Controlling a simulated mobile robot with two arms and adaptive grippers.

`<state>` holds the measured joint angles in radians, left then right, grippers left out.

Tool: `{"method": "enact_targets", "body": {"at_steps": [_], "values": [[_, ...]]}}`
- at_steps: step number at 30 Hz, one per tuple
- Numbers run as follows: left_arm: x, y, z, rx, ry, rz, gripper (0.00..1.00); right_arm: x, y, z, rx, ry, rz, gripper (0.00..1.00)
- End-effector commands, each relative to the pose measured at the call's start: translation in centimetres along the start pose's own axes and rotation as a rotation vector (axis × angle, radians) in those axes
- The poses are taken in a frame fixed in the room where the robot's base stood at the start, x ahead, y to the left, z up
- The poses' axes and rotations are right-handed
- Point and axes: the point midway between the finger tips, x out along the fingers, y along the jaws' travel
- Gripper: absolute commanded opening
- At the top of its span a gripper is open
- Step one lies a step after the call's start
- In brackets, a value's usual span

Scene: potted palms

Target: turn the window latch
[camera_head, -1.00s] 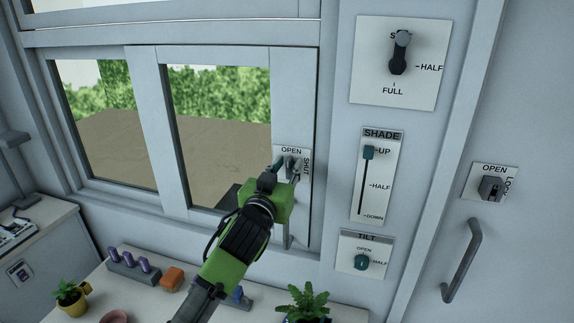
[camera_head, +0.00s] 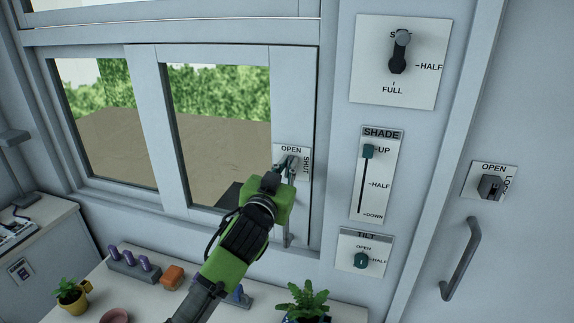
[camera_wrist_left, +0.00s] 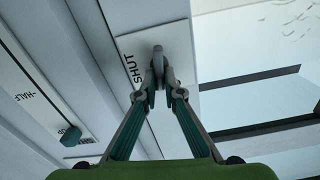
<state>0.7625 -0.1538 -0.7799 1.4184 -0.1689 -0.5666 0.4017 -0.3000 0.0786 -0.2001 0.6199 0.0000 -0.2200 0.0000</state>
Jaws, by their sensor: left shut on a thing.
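The window latch (camera_head: 292,161) is a small grey lever on a white plate (camera_head: 304,177) marked OPEN at the top and SHUT at the right, on the right frame of the window. My left gripper (camera_head: 286,168) is at the plate, its fingers shut on the latch lever. In the left wrist view the two fingertips (camera_wrist_left: 158,83) close around the lower end of the grey latch (camera_wrist_left: 158,58), beside the word SHUT. The fingers partly hide the lever, so its exact angle is hard to tell. My right gripper is not in view.
To the right are a dial plate (camera_head: 425,83), a SHADE slider (camera_head: 369,152), a TILT knob (camera_head: 361,260) and a door handle (camera_head: 462,260). Below are a potted fern (camera_head: 304,299), an orange block (camera_head: 172,277) and a yellow pot (camera_head: 72,303).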

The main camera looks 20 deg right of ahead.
Motion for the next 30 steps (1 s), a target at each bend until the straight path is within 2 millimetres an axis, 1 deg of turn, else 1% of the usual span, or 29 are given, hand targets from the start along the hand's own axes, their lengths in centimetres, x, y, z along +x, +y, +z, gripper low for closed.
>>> {"method": "enact_targets", "body": {"at_steps": [30], "values": [[0.0,1.1,0.6,0.956,-0.002,0.001,0.00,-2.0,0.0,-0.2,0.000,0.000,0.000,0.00]]}}
